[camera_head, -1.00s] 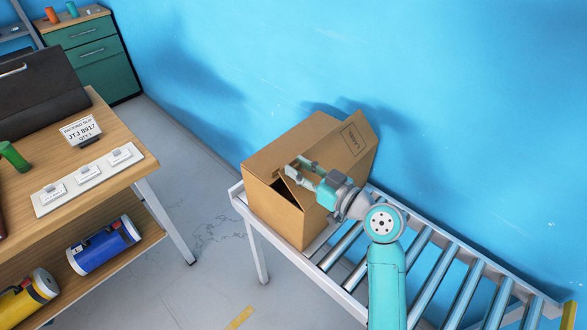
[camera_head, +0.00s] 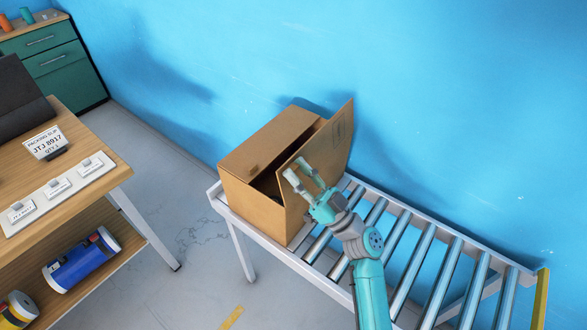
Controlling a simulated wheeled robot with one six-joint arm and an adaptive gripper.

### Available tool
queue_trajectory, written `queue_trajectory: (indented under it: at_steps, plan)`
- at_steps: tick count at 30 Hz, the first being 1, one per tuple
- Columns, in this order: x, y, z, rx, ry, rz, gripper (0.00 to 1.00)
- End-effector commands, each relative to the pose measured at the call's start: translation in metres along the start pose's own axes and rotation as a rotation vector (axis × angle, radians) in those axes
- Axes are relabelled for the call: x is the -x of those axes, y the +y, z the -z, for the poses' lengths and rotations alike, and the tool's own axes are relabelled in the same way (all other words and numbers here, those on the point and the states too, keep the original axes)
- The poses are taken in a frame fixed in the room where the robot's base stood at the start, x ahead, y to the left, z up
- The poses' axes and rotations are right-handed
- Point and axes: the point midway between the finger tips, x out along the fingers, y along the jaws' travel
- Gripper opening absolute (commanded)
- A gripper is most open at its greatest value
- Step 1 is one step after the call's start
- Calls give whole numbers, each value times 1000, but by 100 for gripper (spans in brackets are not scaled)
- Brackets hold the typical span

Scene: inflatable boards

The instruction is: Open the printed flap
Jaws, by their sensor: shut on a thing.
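A brown cardboard box (camera_head: 252,202) stands at the left end of the roller conveyor. Its printed flap (camera_head: 322,150) stands raised along the right side, tilted, with a faint dark print near its far end. A dark gap into the box shows beside the flap. Another top flap (camera_head: 268,140) lies across the left part of the box. My gripper (camera_head: 298,175) is on the outer face of the printed flap near its near end, shut on it. The fingers hide a little of the flap, and the exact contact is hard to see.
The roller conveyor (camera_head: 405,238) runs to the lower right, its rollers bare, with a yellow end piece (camera_head: 541,298). A blue wall stands close behind. A wooden workbench (camera_head: 95,150) with a packing slip sign (camera_head: 46,143) is at left. Open floor lies between.

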Motion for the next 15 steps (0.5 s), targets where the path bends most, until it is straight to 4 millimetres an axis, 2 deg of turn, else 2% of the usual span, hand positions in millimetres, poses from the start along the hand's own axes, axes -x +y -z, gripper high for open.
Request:
queue_trajectory:
  at_steps: [5,15]
  plan:
    - [10,0,2,2,-5,-2,0]
    - [11,0,0,-1,-9,-2,0]
